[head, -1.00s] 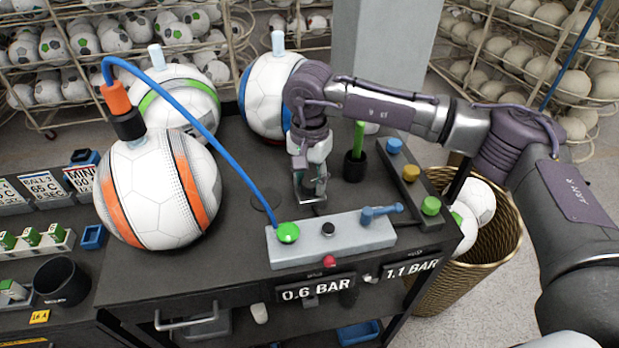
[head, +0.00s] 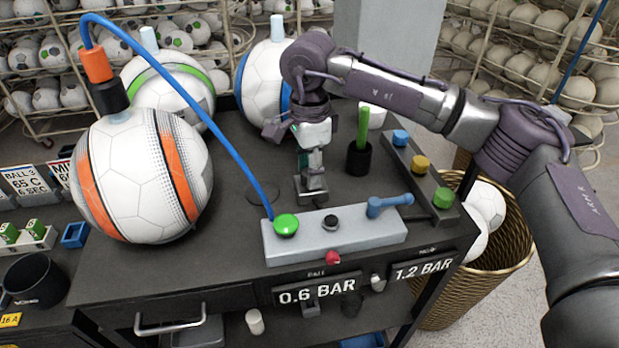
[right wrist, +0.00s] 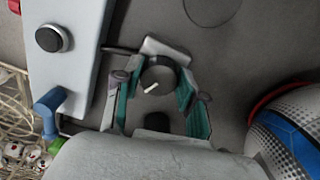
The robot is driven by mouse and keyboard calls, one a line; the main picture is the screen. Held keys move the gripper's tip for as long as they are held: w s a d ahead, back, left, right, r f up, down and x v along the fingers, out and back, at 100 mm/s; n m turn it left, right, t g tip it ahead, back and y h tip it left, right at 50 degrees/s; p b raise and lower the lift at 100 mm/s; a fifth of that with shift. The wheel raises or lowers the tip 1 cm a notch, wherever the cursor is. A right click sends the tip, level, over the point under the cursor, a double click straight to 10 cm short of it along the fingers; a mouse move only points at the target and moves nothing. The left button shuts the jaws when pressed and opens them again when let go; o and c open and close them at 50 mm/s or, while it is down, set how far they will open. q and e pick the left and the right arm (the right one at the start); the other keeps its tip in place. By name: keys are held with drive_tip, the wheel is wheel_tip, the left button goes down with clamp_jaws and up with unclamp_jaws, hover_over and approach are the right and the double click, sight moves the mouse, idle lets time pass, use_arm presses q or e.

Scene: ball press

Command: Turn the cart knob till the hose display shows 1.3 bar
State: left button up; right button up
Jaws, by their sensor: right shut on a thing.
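The cart knob (right wrist: 158,75) is a dark round dial with a white pointer mark, seen in the right wrist view. My right gripper (right wrist: 160,84) is shut around the knob, one finger on each side. In the head view this gripper (head: 312,190) points down at the cart top behind the grey box and hides the knob. The right display (head: 424,267) on the cart's front reads 1.2 BAR; its small label is too blurred to read surely. The left display (head: 317,289) reads 0.6 BAR. My left gripper is not in view.
The grey box (head: 385,234) carries a green button (head: 286,225), a black button (head: 331,222) and a blue lever (head: 389,204). A blue hose (head: 200,110) arches from the orange-striped ball (head: 140,185) to it. A black cup (head: 359,158) stands right of my gripper.

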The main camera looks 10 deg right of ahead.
drive_tip(key=shift+w+m+b, duration=0.1)
drive_tip(key=shift+m+b, duration=0.75)
drive_tip(key=shift+m, duration=0.85)
drive_tip(key=o, duration=1.1)
drive_tip(key=shift+o, duration=0.2)
drive_tip(key=shift+r, duration=0.1)
wheel_tip(320, 180, up, 12)
